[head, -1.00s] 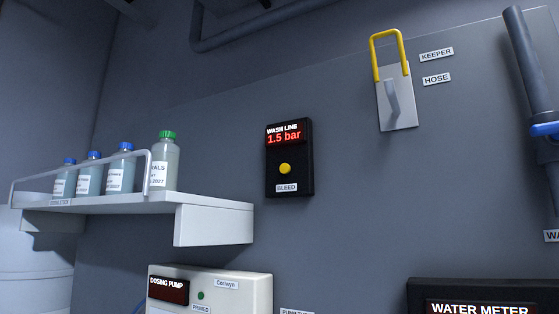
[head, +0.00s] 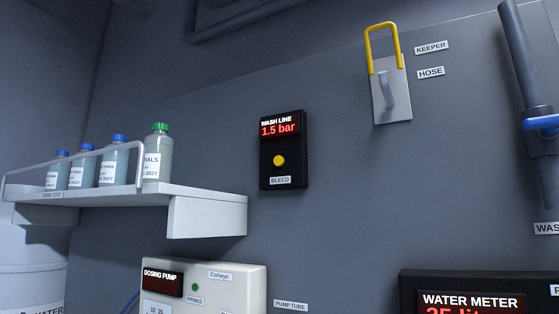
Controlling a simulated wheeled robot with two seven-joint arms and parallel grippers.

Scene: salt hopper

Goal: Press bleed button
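The bleed button (head: 279,160) is a round yellow button on a black wall box (head: 298,155). A white label reading "BLEED" (head: 281,181) sits below it. Above it the red display (head: 279,127) is headed "WASH LINE" and reads 1.5 bar. Nothing covers the button. Neither of my grippers shows in the head view.
A white shelf (head: 206,214) with a rail and several capped bottles (head: 115,162) juts out at left. A yellow keeper (head: 382,40) is over a hose lever (head: 387,90) at upper right. The dosing pump (head: 230,290) and water meter (head: 475,285) are below. A pipe (head: 522,60) runs at far right.

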